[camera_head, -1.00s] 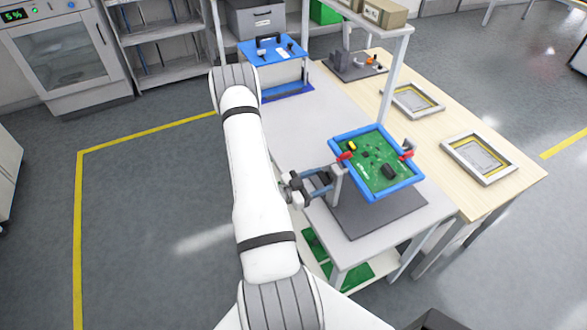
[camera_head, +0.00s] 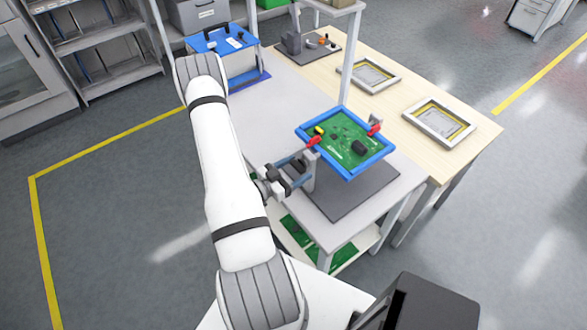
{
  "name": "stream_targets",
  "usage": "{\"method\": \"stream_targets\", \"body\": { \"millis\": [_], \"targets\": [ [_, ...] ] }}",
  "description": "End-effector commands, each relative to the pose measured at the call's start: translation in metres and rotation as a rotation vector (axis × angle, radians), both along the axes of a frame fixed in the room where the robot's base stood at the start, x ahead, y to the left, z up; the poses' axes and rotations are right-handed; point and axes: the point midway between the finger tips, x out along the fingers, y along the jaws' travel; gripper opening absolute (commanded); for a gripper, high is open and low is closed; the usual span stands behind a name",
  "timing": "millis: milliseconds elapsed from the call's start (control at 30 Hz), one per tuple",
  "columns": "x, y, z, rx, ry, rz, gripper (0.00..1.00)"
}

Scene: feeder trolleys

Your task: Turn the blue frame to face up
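The blue frame (camera_head: 373,166) holds a green circuit board (camera_head: 345,146) with a yellow part and dark parts on it. Its component side shows to the camera. It is held above a dark grey base plate (camera_head: 349,199), between a grey post (camera_head: 308,172) at left and a second mount at right, with red clamps (camera_head: 314,141) at its sides. My gripper (camera_head: 300,170) is at the left post, left of the frame. Its two fingers look apart, with their tips close to the post. Whether they touch it is unclear.
The fixture stands on a light grey table, with green boards (camera_head: 343,257) on the shelf below. A wooden table (camera_head: 399,97) at right bears two framed trays (camera_head: 440,122). A blue box (camera_head: 222,41) stands at the back left. A table upright (camera_head: 351,57) rises behind the frame.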

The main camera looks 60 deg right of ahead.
Motion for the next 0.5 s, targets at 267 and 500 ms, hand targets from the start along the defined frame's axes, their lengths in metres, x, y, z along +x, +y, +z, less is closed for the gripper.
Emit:
{"method": "stream_targets", "body": {
  "millis": [267,500],
  "targets": [
    [0.003,0.0,0.001,-0.002,-0.002,0.007,0.76],
    [0.011,0.014,-0.002,-0.003,-0.003,0.011,0.76]
  ]
}}
